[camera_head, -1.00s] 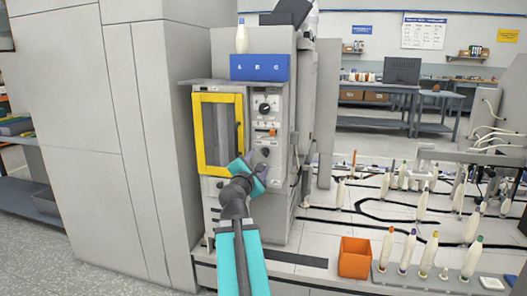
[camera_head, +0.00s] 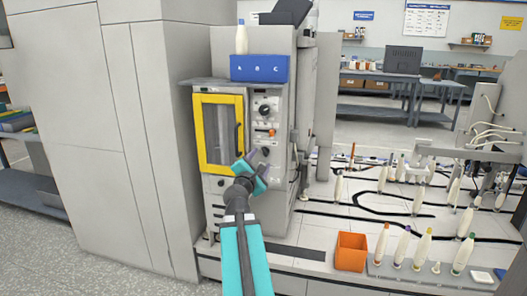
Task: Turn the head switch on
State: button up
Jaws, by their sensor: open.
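The grey machine has a control panel (camera_head: 265,105) right of its yellow-framed door (camera_head: 219,168). The panel carries a round black dial (camera_head: 264,111), a small orange control (camera_head: 271,132) and a dark control at its lower part, close to my gripper. I cannot tell which of these is the head switch, or its position. My gripper (camera_head: 259,156) is open, in front of the lower panel, just right of the door's lower edge. It seems empty. Its fingers partly hide the lower panel, and I cannot tell whether they touch it.
A blue box (camera_head: 260,68) marked A B C and a white bobbin (camera_head: 241,40) stand on top of the machine. An orange bin (camera_head: 351,252) and a rack of bobbins (camera_head: 425,273) are at the lower right. A tall grey cabinet (camera_head: 85,130) stands close on the left.

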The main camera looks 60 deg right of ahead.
aim_at(265, 153)
jog(key=shift+w+d+p, duration=0.3)
jog(key=shift+d+p, duration=0.3)
jog(key=shift+p, duration=2.1)
jog(key=shift+x, duration=2.7)
jog(key=shift+f, duration=0.1)
jog(key=c, duration=1)
jog(key=shift+b, duration=0.3)
jog(key=shift+c, duration=0.2)
